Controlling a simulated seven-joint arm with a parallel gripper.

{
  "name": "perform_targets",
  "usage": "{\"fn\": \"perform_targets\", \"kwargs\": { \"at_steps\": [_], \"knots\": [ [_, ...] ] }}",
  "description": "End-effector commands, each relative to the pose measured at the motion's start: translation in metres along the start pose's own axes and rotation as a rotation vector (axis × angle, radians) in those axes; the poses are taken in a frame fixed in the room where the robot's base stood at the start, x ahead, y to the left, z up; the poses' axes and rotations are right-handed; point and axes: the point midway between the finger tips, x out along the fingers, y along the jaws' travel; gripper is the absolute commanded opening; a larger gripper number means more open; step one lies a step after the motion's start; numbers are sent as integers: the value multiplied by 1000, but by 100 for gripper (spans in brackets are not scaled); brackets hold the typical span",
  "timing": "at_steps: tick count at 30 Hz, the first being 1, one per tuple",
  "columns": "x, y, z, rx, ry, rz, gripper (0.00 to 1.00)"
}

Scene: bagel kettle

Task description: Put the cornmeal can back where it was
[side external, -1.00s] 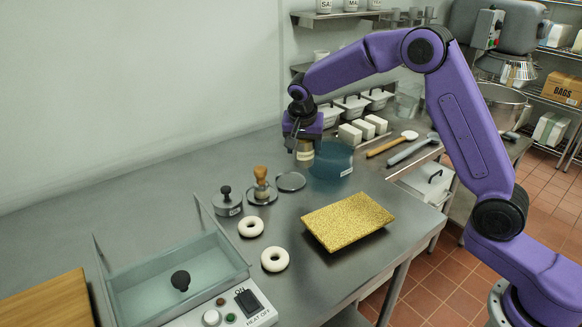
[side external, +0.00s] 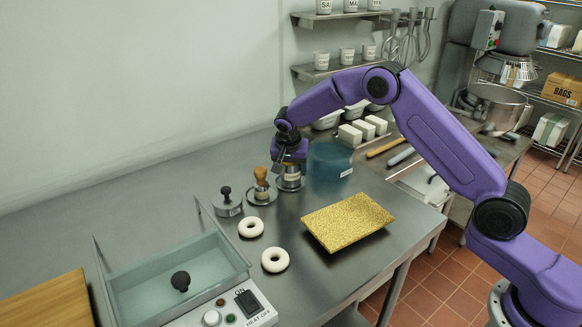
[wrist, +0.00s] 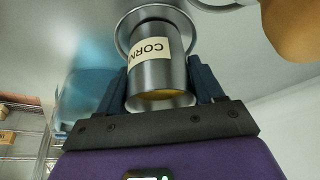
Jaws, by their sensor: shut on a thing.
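The cornmeal can (wrist: 165,68) is a grey metal cylinder with a cream label that reads "CORN" in the wrist view. My gripper (wrist: 162,85) is shut on it, one dark finger on each side. In the side view the can (side external: 291,179) is upright, low over or on a round metal dish (side external: 287,190). In the wrist view the dish rim (wrist: 123,38) shows around the can's far end. I cannot tell whether the can touches the dish. My gripper (side external: 290,160) hides the can's top in the side view.
A wooden-handled tool (side external: 261,176) stands close left of the can, with a black-knobbed metal piece (side external: 227,203) beyond. A blue translucent tub (side external: 329,162) is close right. Two white rings (side external: 251,227) and a cornmeal-covered board (side external: 347,221) lie nearer the front.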

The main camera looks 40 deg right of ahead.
Motion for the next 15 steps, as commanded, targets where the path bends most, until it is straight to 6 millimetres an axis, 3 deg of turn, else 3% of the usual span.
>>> {"fn": "perform_targets", "kwargs": {
  "at_steps": [8,9,11,15],
  "knots": [
    [2,0,0,1,1,-1,24],
    [2,0,1,1,0,0,70],
    [2,0,1,1,0,0,90],
    [2,0,1,1,0,0,92]
  ]
}}
